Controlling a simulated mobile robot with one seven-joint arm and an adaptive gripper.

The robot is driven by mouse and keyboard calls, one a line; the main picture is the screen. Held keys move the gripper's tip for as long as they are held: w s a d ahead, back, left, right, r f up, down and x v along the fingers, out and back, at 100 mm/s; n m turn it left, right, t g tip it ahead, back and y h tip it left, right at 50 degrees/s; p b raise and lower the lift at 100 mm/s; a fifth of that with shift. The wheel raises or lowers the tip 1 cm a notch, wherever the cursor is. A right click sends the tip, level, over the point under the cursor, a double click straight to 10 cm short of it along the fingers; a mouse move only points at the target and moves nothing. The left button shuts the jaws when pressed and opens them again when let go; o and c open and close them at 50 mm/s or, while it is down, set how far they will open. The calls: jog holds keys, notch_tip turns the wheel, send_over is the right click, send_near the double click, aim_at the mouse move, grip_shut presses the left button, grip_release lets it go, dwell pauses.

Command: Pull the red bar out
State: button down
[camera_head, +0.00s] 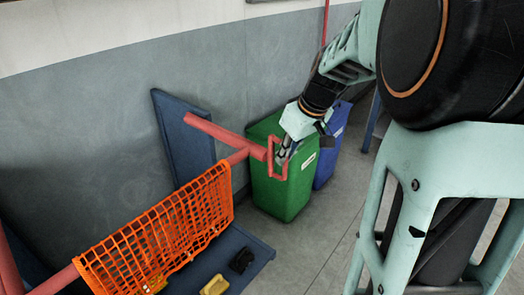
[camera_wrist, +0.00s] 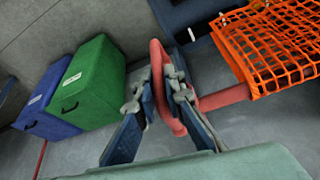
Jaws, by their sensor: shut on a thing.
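The red bar (camera_head: 238,157) runs along the top of an orange net (camera_head: 165,228) and ends in a red loop handle (camera_head: 271,165) at its right end. My gripper (camera_head: 283,152) is at this handle, in front of the green bin. In the wrist view, the two fingers of my gripper (camera_wrist: 164,85) are shut on the red loop handle (camera_wrist: 157,60). The bar (camera_wrist: 224,97) leads off to the right from there, into the orange net (camera_wrist: 270,45). Part of the handle is hidden behind the fingers.
A green bin (camera_head: 263,185) and a blue bin (camera_head: 331,150) stand by the wall behind the handle. Another red beam (camera_head: 212,131) meets the bar near a blue upright panel (camera_head: 186,145). Yellow (camera_head: 215,285) and black (camera_head: 241,260) items lie below. Floor at right is clear.

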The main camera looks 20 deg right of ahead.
jog(key=s+d+b, duration=0.2)
jog(key=s+d, duration=0.3)
jog(key=s, duration=0.2)
jog(key=shift+s+d, duration=0.2)
jog(key=c, duration=2)
grip_release()
jog(key=shift+r, duration=0.1)
notch_tip(320, 180, up, 10)
jog(key=shift+f, duration=0.1)
